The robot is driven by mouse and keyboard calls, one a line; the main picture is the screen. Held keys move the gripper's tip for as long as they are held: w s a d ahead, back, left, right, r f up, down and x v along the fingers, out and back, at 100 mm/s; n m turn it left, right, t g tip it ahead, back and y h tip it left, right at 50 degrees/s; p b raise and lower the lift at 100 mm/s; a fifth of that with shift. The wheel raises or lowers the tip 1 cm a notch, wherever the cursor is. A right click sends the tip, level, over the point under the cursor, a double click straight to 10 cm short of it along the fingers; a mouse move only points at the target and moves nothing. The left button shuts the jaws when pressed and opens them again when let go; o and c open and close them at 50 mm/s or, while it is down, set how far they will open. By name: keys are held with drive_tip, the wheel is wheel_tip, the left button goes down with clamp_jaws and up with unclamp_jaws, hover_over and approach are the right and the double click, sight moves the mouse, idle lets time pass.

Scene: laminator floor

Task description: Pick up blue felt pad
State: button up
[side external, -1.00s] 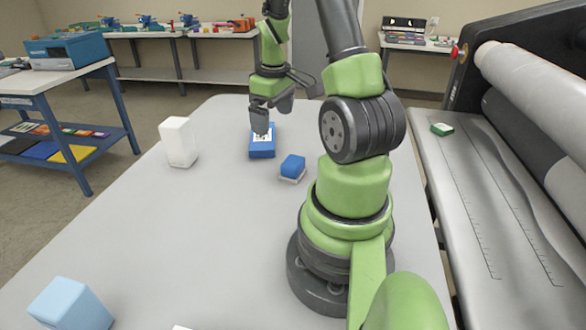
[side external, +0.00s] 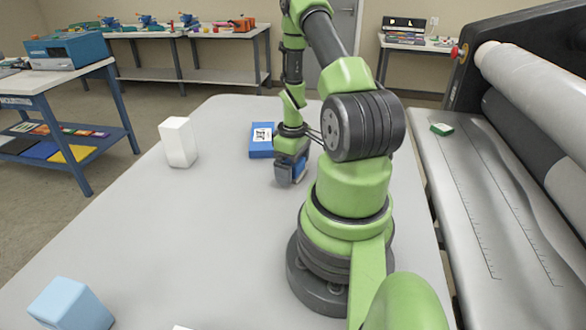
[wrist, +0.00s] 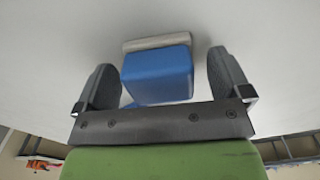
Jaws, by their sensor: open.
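The blue felt pad (wrist: 157,76) is a small blue block with a pale grey-white base strip. In the wrist view it lies between the two dark fingers of my gripper (wrist: 163,72), with a visible gap on each side. In the side view my gripper (side external: 291,178) is low over the table at the pad's place and mostly hides it. The gripper is open, one finger on each side of the pad, not closed on it.
A blue box with a white printed label (side external: 260,146) lies just behind and left of my gripper. A white block (side external: 179,143) stands further left, and a light blue block (side external: 70,305) is at the front left. The grey table (side external: 190,240) is clear between them.

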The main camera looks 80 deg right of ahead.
drive_tip(key=shift+f, duration=0.4)
drive_tip(key=shift+c, duration=0.4)
drive_tip(key=c, duration=0.9)
drive_tip(key=shift+r, duration=0.1)
drive_tip(key=shift+c, duration=0.2)
wheel_tip(320, 180, up, 10)
drive_tip(key=shift+f, duration=0.1)
